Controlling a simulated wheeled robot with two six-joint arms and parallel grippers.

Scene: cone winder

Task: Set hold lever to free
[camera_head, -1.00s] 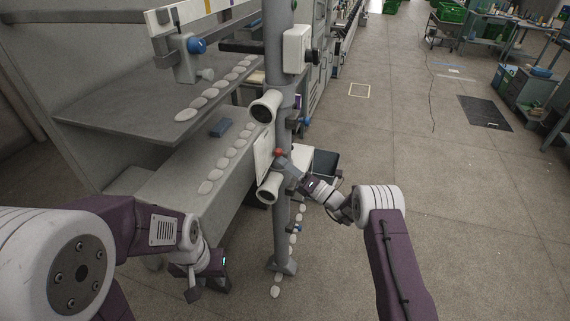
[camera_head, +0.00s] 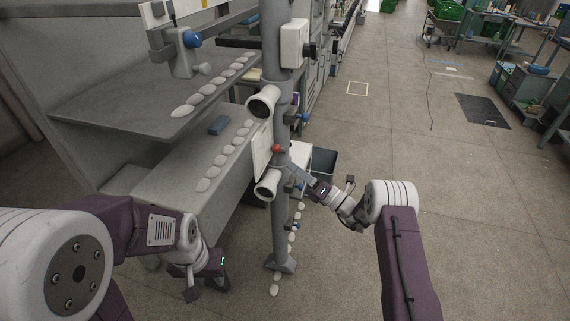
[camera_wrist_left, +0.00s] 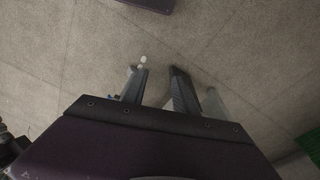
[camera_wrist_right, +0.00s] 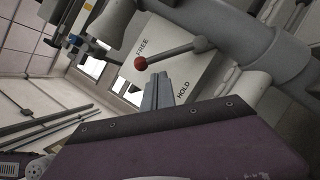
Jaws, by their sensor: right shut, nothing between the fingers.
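The hold lever is a grey rod with a red ball knob (camera_wrist_right: 140,63), pivoting on a round grey hub (camera_wrist_right: 200,44) in the right wrist view. Behind it is a white plate (camera_wrist_right: 205,72) marked FREE and HOLD. The knob end lies close beside the word FREE; HOLD is below the rod. The red knob (camera_head: 276,148) also shows on the pole in the head view. My right gripper (camera_wrist_right: 158,80) is shut and empty, its tips just below the rod; contact is unclear. My left gripper (camera_head: 207,289) hangs low at left, open and empty over the floor.
A grey pole (camera_head: 282,220) carries white cylinders (camera_head: 266,188) near the plate. Grey shelves (camera_head: 130,100) with white oval pieces stand at left. A dark bin (camera_head: 322,162) is behind my right gripper.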

